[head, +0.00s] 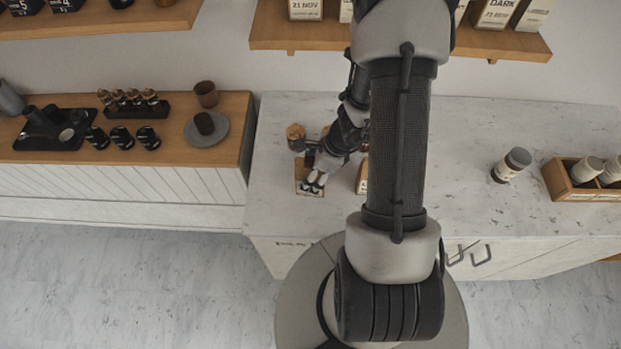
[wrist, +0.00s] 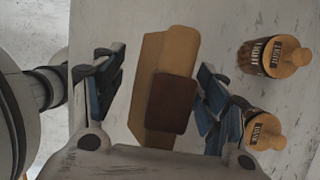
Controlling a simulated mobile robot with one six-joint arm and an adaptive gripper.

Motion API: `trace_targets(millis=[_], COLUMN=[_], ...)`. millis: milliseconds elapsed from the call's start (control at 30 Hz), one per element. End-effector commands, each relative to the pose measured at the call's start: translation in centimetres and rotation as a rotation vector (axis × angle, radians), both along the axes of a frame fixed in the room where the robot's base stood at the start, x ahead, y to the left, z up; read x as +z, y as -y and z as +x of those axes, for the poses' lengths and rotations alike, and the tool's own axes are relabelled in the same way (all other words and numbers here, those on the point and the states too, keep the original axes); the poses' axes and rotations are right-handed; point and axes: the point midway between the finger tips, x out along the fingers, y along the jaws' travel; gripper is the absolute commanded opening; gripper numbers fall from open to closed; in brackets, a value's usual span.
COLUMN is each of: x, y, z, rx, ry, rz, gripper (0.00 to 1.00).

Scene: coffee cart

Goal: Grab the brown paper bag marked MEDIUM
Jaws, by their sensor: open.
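A tan-brown paper bag (wrist: 178,50) with a dark brown patch stands on the counter in the middle of the wrist view. In the head view, a brown bag (head: 308,190) shows under my gripper, partly covered by it. My gripper (wrist: 158,70) is open, with one blue-padded finger on each side of the bag. I see gaps between the fingers and the bag. In the head view my gripper (head: 316,178) points down over the counter's left part. The word MEDIUM is not readable on this bag.
Two cork-topped jars (wrist: 272,56) (wrist: 264,130) stand right of the bag. Another tan bag (head: 362,177) is partly behind my arm. A jar (head: 511,165) and a wooden crate (head: 557,183) are far right. A shelf (head: 280,32) holds labelled bags above.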

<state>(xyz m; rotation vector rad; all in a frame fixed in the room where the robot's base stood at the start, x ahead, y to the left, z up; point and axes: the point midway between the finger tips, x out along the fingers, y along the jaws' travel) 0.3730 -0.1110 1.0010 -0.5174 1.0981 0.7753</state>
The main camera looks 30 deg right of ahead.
Motion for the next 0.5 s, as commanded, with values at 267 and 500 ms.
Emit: trace_targets(millis=[267, 500], x=[0.06, 0.07], y=[0.01, 0.00], z=[0.02, 0.01], rx=[0.000, 0.000], ry=[0.001, 0.001], rz=[-0.001, -0.001], gripper=[0.62, 0.46])
